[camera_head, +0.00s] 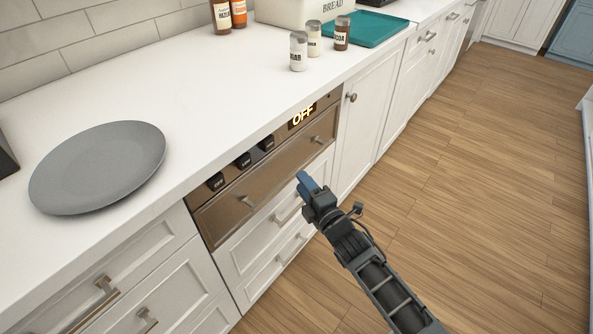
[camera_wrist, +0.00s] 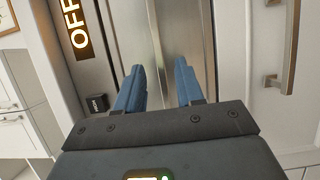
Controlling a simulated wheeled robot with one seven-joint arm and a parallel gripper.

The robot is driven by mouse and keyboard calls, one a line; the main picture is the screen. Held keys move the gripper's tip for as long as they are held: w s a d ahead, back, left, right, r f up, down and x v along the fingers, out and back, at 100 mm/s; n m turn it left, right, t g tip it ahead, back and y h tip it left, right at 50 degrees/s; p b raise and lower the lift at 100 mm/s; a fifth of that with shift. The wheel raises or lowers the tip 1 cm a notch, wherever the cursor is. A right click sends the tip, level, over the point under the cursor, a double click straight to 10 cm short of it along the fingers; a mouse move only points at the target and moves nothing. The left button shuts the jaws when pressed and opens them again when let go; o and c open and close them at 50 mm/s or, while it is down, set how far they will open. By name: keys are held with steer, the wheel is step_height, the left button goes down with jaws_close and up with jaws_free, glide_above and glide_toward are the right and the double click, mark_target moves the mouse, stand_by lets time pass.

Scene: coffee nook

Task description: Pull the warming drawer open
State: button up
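The warming drawer (camera_head: 268,178) is a brown metallic front set into the white cabinets under the counter, and it looks closed. Its handle (camera_head: 316,139) runs along the front, with a mount near each end. My gripper (camera_head: 303,182) is in front of the drawer, toward its right half. In the wrist view the two blue fingers (camera_wrist: 158,88) are apart and point at the metallic drawer front (camera_wrist: 194,30). A narrow upright metallic strip shows between and beyond them; I cannot tell whether it is the handle. No contact is visible.
Above the drawer is a panel with several black knobs (camera_head: 244,160) and a lit OFF display (camera_head: 302,117). White drawers with bar handles (camera_head: 288,215) lie below. A grey plate (camera_head: 100,166) and jars (camera_head: 298,51) stand on the counter. The wooden floor (camera_head: 470,170) is clear.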

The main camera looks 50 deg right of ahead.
steer(key=shift+x, duration=2.55)
steer(key=shift+c, duration=0.4)
jaws_close()
